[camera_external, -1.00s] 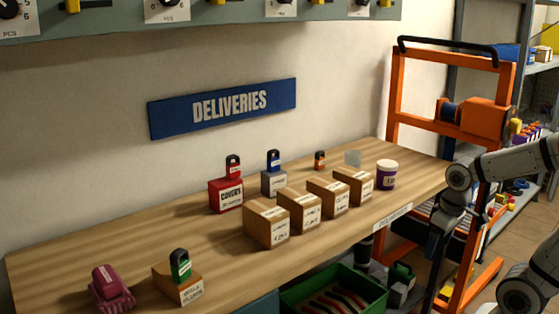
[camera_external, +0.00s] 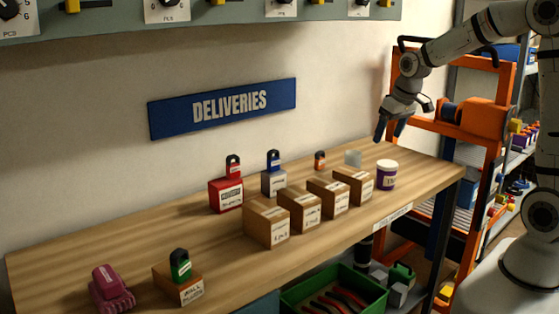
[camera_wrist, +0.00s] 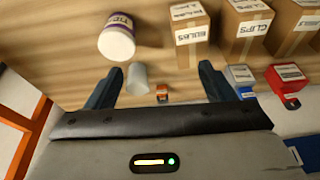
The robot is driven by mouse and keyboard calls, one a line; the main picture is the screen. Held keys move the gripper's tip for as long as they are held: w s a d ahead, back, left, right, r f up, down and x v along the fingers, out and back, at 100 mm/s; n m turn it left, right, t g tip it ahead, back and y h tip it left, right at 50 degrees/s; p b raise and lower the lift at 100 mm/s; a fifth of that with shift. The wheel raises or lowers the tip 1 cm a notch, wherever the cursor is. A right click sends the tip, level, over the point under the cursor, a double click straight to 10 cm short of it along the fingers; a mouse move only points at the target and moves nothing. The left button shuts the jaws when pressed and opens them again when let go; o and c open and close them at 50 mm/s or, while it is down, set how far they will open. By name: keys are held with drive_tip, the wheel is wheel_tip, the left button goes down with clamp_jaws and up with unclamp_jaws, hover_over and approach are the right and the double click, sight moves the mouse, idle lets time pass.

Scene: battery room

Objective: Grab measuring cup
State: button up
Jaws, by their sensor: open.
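A small pale, translucent cup (camera_external: 353,158), which looks like the measuring cup, stands near the back right of the wooden bench. In the wrist view the cup (camera_wrist: 137,78) appears between the two fingers, closer to the left finger. My gripper (camera_external: 391,131) is open and empty, its fingers pointing down above the right end of the bench. It is above and to the right of the cup in the external view. In the wrist view my gripper (camera_wrist: 160,72) has its dark fingers spread wide.
A white-lidded purple tub (camera_external: 387,175) stands right of the cup. Several cardboard boxes (camera_external: 327,197) form a row in front. A small orange item (camera_external: 320,160) stands left of the cup. An orange frame (camera_external: 480,135) rises beyond the bench's right end.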

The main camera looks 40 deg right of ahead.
hover_over(353, 158)
drive_tip(key=s+d, duration=0.1)
drive_tip(key=d, duration=0.1)
wheel_tip(353, 158, down, 8)
drive_tip(key=f, duration=0.1)
drive_tip(key=shift+m+t, duration=0.3)
drive_tip(key=shift+t, duration=0.2)
drive_tip(key=p+x, duration=0.2)
drive_tip(key=x, duration=0.5)
drive_tip(key=shift+d+f, duration=0.15)
drive_tip(key=shift+f, duration=0.1)
drive_tip(key=shift+c, duration=0.2)
drive_tip(key=c, duration=1)
